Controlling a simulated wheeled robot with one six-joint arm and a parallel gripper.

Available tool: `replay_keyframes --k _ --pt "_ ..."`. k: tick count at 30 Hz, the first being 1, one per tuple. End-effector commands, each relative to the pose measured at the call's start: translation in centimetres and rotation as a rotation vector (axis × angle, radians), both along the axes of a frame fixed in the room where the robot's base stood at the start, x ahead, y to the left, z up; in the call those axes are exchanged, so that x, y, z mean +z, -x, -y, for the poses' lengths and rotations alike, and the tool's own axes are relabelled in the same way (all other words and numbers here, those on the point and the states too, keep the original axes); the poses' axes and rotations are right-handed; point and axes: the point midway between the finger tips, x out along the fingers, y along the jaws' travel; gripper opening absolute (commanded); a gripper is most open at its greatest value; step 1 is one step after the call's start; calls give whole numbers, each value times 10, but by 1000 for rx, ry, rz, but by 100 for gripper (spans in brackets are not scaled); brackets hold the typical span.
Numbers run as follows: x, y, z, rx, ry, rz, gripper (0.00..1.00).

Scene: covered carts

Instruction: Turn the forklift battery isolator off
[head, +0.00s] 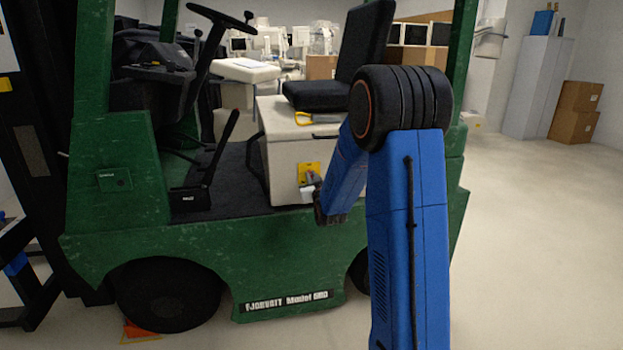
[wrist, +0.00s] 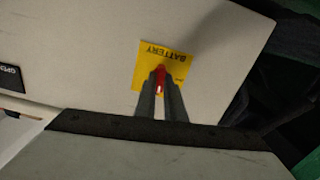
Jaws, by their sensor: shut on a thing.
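The battery isolator is a red handle (wrist: 160,74) on a yellow plate (wrist: 177,65) marked "BATTERY", which appears upside down in the wrist view. The plate (head: 304,168) is on the pale box under the forklift seat. My gripper (wrist: 160,88) is shut on the red handle, with one dark finger on each side of it. In the head view my gripper (head: 311,187) reaches the box face from the right and hides the handle and part of the plate. The handle's exact angle is hard to tell.
The green forklift (head: 200,250) surrounds the pale seat box (head: 283,150). The black seat (head: 318,95) is above it, and a black lever (head: 220,150) and steering wheel (head: 221,17) are to the left. Open floor (head: 540,210) lies to the right.

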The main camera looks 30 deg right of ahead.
Motion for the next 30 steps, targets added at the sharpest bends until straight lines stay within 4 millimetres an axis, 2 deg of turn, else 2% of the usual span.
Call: replay_keyframes --k 30 --pt "-2 -1 -3 1 903 -260 0"
